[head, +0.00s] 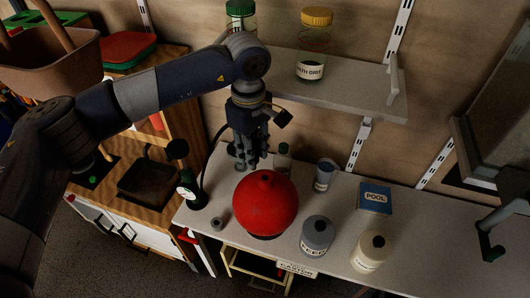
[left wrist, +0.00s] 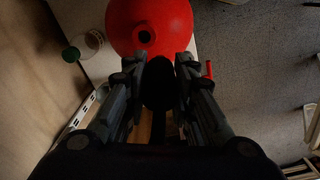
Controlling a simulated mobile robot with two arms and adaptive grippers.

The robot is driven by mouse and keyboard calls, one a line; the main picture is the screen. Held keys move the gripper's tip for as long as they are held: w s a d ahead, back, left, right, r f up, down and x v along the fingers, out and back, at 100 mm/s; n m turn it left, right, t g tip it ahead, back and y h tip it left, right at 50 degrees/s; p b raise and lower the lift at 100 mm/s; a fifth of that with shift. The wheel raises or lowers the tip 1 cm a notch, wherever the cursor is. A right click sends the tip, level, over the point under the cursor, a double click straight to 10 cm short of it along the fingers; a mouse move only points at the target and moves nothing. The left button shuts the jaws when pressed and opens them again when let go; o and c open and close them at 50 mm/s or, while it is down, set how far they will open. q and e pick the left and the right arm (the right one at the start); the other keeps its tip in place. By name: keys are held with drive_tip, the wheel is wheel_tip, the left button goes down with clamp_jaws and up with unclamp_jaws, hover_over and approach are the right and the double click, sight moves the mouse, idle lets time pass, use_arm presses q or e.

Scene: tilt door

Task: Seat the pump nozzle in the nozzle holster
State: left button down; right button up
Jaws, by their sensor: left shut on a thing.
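My left gripper (head: 245,160) points down just behind and left of a red ball (head: 265,203) on the white counter. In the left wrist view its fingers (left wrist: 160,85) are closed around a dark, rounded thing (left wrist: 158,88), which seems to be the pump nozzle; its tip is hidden. The red ball (left wrist: 150,25) lies beyond the fingers, with a dark round hole on its top. A small grey holder with a dark opening (head: 217,223) stands on the counter left of the ball; it may be the nozzle holster. A dark hose (head: 208,160) curves left of the gripper.
A gauge (head: 188,190) stands at the counter's left edge. A shelf (head: 350,88) with jars hangs above, close to my left arm.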

use_arm(q)
drive_tip(key=s+a+f+m+b, duration=0.1)
drive_tip(key=s+a+f+m, duration=0.1)
drive_tip(key=s+a+m, duration=0.4)
drive_tip(key=s+a+f+m+b, duration=0.1)
drive_tip(key=s+a+f+m, duration=0.2)
drive_tip(key=s+a, duration=0.35)
drive_tip(key=w+f+n+p, duration=0.1)
drive_tip(key=w+f+n, duration=0.3)
drive_tip(key=w+f, duration=0.6)
wheel_tip(320, 180, down, 4)
drive_tip(key=shift+w+r+n, duration=0.15)
drive_tip(key=shift+w+n, duration=0.2)
drive_tip(key=shift+n, duration=0.05)
wheel_tip(320, 180, down, 6)
drive_tip(key=b, duration=0.6)
